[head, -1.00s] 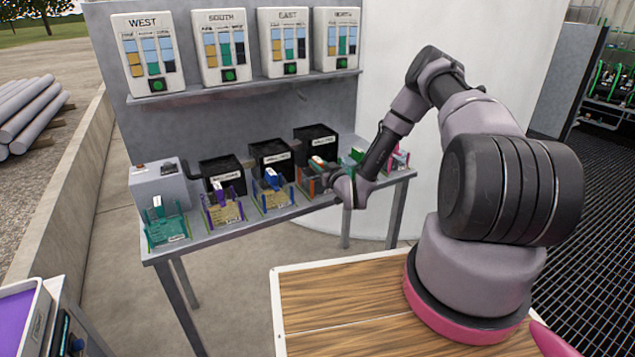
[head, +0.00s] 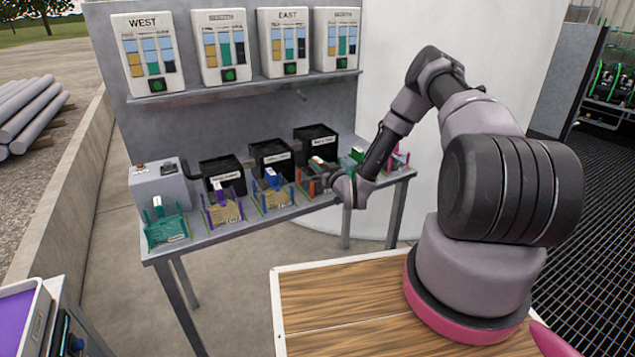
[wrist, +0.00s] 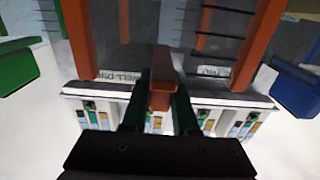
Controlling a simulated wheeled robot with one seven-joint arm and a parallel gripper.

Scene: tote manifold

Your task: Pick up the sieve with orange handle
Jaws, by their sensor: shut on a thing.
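The sieve's orange handle (wrist: 160,85) shows in the middle of the wrist view, between the two dark fingers of my gripper (wrist: 158,115). The gripper is shut on it. In the head view my gripper (head: 328,182) is at the orange-sided holder (head: 311,187), fourth from the left on the grey table. The sieve's body is hidden or too small to make out, so I cannot tell whether it is clear of the holder. Two orange uprights (wrist: 268,40) stand on either side of the handle in the wrist view.
A purple-sided holder (head: 223,211), a blue-topped one (head: 273,194) and a teal one (head: 167,230) stand to the left on the table (head: 215,238). A green one (head: 353,158) is close on the right. Black bins (head: 316,140) stand behind, below a shelf (head: 250,86) of labelled panels.

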